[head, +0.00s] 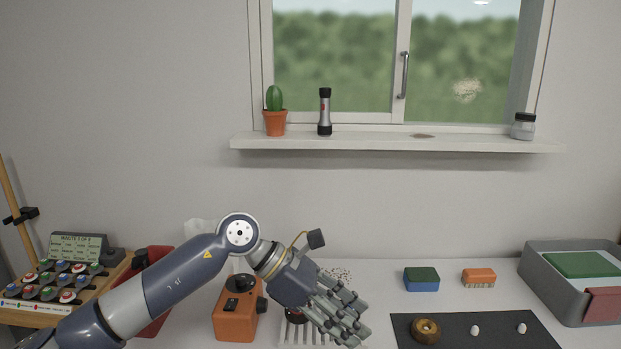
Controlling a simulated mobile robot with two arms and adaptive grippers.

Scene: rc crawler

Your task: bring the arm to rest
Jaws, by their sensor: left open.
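My left arm comes in from the lower left and ends in my left gripper (343,318), which hangs over the middle of the white table. The gripper points down and to the right, with its fingers apart. I see nothing held between them. A dark round thing and a pale ribbed piece lie partly hidden behind the fingers. My right gripper is not in view.
An orange box with a black knob (236,315) stands left of the gripper. Right are a dark mat (480,335) with a brown ring (426,330), a sponge (421,279), a brush (478,278) and a grey bin (538,290). A windowsill (390,143) is behind.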

